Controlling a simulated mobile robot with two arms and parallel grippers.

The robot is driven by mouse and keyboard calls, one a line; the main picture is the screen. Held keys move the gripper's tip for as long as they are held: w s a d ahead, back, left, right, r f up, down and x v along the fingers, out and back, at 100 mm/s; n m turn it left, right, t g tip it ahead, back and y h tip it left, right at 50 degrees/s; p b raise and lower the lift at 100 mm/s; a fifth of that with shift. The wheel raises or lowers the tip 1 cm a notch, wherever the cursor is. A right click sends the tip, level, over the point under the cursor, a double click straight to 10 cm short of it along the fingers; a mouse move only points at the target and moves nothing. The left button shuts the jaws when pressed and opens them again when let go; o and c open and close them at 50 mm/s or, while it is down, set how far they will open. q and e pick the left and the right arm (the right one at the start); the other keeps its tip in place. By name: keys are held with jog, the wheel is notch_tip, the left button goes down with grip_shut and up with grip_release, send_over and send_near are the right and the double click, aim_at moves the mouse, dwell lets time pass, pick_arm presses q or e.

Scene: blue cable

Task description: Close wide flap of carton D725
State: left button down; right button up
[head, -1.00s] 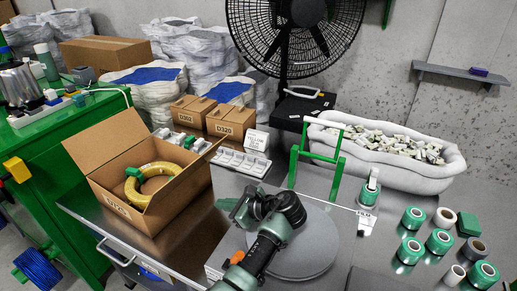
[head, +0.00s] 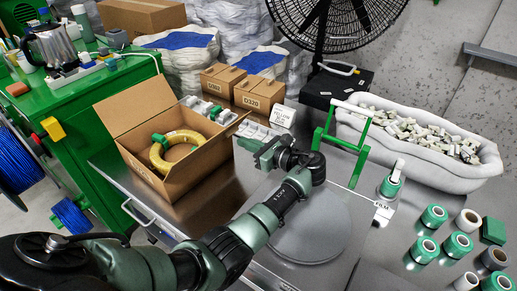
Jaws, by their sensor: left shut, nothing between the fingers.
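The carton D725 (head: 190,182) is an open brown box on the metal table, left of centre in the head view. A yellow cable coil (head: 158,160) with a green tie lies inside it. The wide far-left flap (head: 128,102) stands up and leans outward. Another flap (head: 226,136) sticks out at the right side. My left gripper (head: 254,148) is shut and empty, just right of the carton near that right flap. I cannot tell whether it touches the flap. My right gripper is not in view.
Two small cartons, D320 (head: 258,93) and one beside it, stand behind. A round grey plate (head: 312,232) lies under my forearm. A green frame (head: 345,142), white bin (head: 425,152) and several tape rolls (head: 458,246) are at the right. A green cabinet (head: 100,120) stands left.

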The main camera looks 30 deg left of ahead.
pick_arm(q)
jog(key=shift+w+a+r, duration=0.15)
jog(key=shift+a+r, duration=0.4)
jog(key=shift+a, duration=0.15)
